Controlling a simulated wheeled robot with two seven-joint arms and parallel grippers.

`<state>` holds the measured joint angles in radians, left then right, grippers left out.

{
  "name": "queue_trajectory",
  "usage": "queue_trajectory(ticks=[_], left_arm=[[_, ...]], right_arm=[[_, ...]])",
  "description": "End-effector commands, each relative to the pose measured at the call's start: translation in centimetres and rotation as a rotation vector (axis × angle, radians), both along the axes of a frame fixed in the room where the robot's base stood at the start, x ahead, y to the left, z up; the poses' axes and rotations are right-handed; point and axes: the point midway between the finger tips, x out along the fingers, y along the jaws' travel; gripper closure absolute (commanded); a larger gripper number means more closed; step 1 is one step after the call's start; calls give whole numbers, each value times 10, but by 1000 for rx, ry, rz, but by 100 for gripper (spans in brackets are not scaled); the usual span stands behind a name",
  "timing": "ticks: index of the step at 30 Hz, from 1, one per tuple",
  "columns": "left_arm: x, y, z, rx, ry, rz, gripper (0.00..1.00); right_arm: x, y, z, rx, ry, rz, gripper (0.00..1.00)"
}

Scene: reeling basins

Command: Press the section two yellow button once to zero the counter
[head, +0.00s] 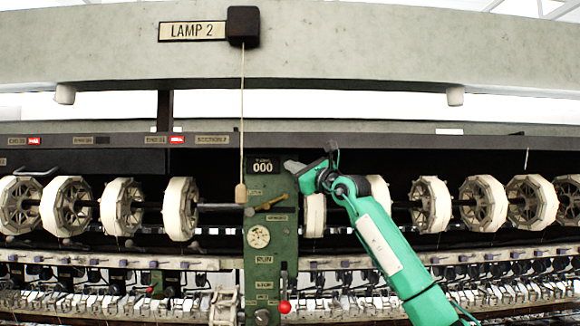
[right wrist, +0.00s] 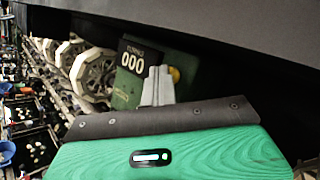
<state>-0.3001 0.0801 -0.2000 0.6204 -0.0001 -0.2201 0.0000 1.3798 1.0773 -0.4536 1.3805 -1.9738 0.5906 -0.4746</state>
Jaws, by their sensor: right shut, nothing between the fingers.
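The green control post (head: 268,220) stands in the middle of the head view. Its counter (head: 263,167) reads 000, and the counter also reads 000 in the right wrist view (right wrist: 133,61). The yellow button (right wrist: 174,75) shows just right of my right gripper's fingertips (right wrist: 157,85) in the right wrist view. In the head view I cannot make it out; my right gripper (head: 291,166) covers the post's upper right edge. The right gripper is shut and empty, close to the post's face. I cannot tell whether it touches the button. My left gripper is not in view.
A pull cord (head: 241,110) with a wooden end hangs from the LAMP 2 box (head: 242,26), left of the counter. White reels (head: 180,208) line both sides of the post. A brass lever (head: 271,203) and a red knob (head: 285,307) sit lower on the post.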

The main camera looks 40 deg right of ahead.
Motion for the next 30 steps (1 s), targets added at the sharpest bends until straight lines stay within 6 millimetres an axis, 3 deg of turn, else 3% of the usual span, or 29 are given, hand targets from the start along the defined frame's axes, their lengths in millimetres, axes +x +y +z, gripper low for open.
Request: queue_trajectory(ticks=[11, 22, 30], left_arm=[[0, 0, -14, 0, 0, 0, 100], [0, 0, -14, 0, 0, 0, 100], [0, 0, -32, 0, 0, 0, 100]], right_arm=[[-12, 10, -3, -1, -1, 0, 100], [-14, 12, -1, 0, 0, 0, 100], [-32, 27, -4, -2, -1, 1, 100]])
